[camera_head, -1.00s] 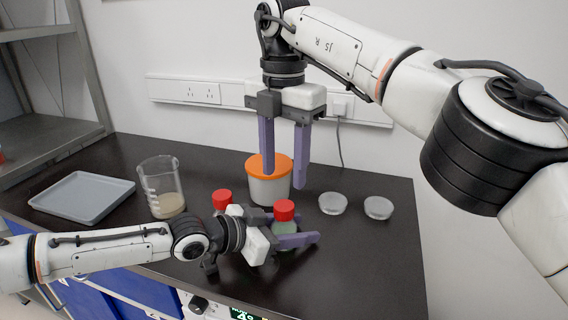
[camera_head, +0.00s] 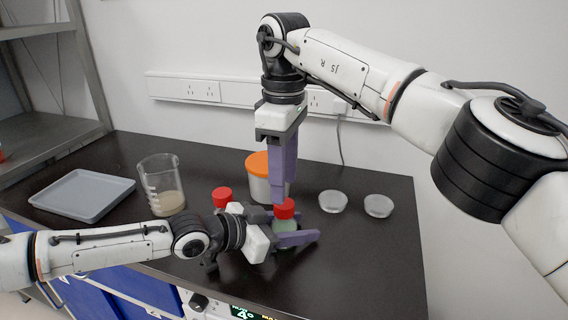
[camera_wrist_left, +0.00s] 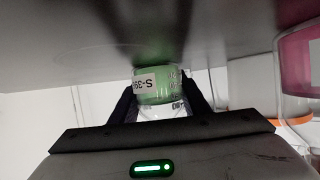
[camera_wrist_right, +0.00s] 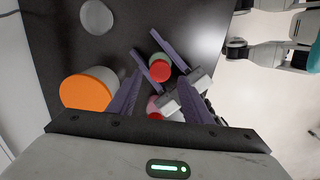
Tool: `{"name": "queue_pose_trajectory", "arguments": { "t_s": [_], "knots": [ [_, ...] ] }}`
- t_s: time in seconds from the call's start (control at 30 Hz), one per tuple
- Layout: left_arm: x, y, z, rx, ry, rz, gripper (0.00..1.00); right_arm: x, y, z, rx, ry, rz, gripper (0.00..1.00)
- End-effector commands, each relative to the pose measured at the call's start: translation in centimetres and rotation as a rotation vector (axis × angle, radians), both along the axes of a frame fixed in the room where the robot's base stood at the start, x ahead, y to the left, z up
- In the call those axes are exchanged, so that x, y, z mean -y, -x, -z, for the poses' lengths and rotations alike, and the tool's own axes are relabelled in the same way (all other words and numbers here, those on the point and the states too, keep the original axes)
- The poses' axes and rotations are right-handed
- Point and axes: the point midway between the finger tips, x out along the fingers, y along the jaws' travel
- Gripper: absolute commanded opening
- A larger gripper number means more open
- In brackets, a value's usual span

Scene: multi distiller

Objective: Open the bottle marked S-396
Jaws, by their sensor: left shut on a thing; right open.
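The bottle marked S-39, its last digit unclear, has green contents (camera_wrist_left: 165,82) and shows upside down in the left wrist view. In the head view it is the green bottle (camera_head: 286,226) with a red cap (camera_head: 284,208). My left gripper (camera_head: 292,238) is shut around its body, one finger on each side. My right gripper (camera_head: 282,204) points down from above, its fingertips close to the red cap. In the right wrist view its fingers are open and the red cap (camera_wrist_right: 160,71) shows between and beyond them. Whether they touch the cap I cannot tell.
A second red-capped bottle (camera_head: 222,197) stands left, partly hidden by my left arm. An orange-lidded tub (camera_head: 257,165) stands behind my right gripper. A beaker (camera_head: 162,185) and grey tray (camera_head: 84,194) are left, two clear dishes (camera_head: 333,202) right. The front right tabletop is clear.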

Motion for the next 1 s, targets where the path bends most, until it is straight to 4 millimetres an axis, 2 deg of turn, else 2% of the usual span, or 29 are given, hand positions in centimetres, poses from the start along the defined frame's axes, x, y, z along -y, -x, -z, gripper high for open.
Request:
{"name": "queue_pose_trajectory", "arguments": {
  "t_s": [0.1,0.3,0.67,0.7,0.93,1.0],
  "knots": [
    [0.0,0.0,0.0,0.000,0.000,0.000,0.00,0.1,0.0,2.1,-0.003,0.001,-0.001,0.45],
    [0.0,0.0,0.0,0.000,0.000,0.000,0.00,0.0,0.0,4.4,-0.001,0.001,-0.001,0.45],
    [0.0,0.0,0.0,0.000,0.000,0.000,0.00,0.0,0.0,5.1,0.000,0.001,-0.001,0.45],
    [0.0,0.0,0.0,0.000,0.000,0.000,0.00,0.0,0.0,5.0,0.000,0.001,-0.001,0.44],
    [0.0,0.0,0.0,0.000,0.000,0.000,0.00,0.0,0.0,5.0,0.001,0.001,-0.001,0.05],
    [0.0,0.0,0.0,0.001,0.001,0.000,0.00,0.0,0.0,5.0,0.001,0.001,-0.001,0.02]
  ]
}}
